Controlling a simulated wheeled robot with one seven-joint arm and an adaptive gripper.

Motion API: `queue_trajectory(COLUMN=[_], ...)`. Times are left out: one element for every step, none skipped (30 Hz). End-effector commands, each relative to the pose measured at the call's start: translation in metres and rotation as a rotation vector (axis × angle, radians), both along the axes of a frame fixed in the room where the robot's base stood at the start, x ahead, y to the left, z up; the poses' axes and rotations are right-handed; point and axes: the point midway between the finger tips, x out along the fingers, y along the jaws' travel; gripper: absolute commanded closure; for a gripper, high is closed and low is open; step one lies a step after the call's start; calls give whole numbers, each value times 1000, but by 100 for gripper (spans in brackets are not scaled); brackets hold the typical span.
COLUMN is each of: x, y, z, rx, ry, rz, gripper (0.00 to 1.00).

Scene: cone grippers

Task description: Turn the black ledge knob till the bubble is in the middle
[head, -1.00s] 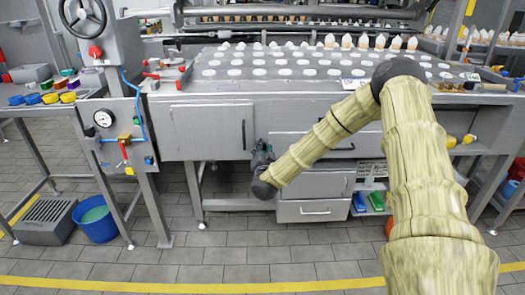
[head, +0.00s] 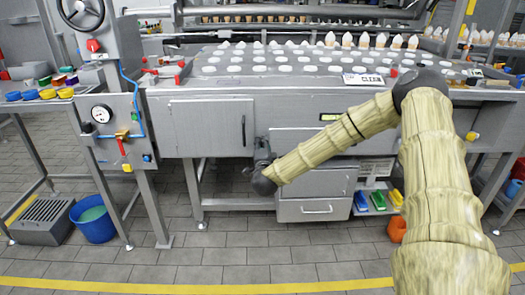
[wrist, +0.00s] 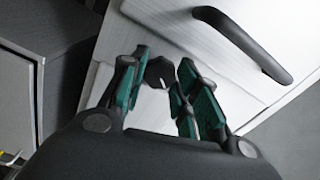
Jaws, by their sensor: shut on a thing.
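The black knob (wrist: 160,72) shows in the wrist view as a small dark faceted piece against the pale cabinet front. My gripper (wrist: 162,74) is shut on it, with a green-padded finger on each side. In the head view my gripper (head: 263,150) is at the cabinet front, just right of the door handle; its dark fingers are small there and the knob cannot be made out. A small yellow strip (head: 329,117) shows on the front above my forearm; I cannot tell whether it holds the bubble. No bubble can be made out in either view.
The black door handle (wrist: 243,45) is close to my gripper, at upper right in the wrist view. A drawer (head: 311,209) is below my forearm. A blue bucket (head: 94,219) stands at left, an orange round thing (head: 397,229) at right. The floor in front is clear.

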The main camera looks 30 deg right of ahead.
Motion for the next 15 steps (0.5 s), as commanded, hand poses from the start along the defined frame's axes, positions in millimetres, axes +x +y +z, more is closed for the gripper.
queue_trajectory(x=[-1,-1,-1,-1,-1,-1,-1,-1,-1,-1,-1,-1,-1,-1,-1], y=[-2,-2,-2,-2,-2,-2,-2,-2,-2,-2,-2,-2,-2,-2,-2], z=[-5,-5,-5,-6,-6,-6,-6,-6,-6,-6,-6,-7,-7,-7,-7], rx=[40,65,96,120,145,178,202,226,258,283,307,339,364,387,418], ry=[-23,-38,-57,-72,-87,-108,-122,-137,-157,-172,-187,-207,-222,-236,-255], rz=[-3,-3,-3,-3,-4,-4,-4,-4,-4,-4,-4,-4,-4,-4,-4], gripper=[93,93,93,93,93,93,93,93,93,93,93,93,93,93,93])
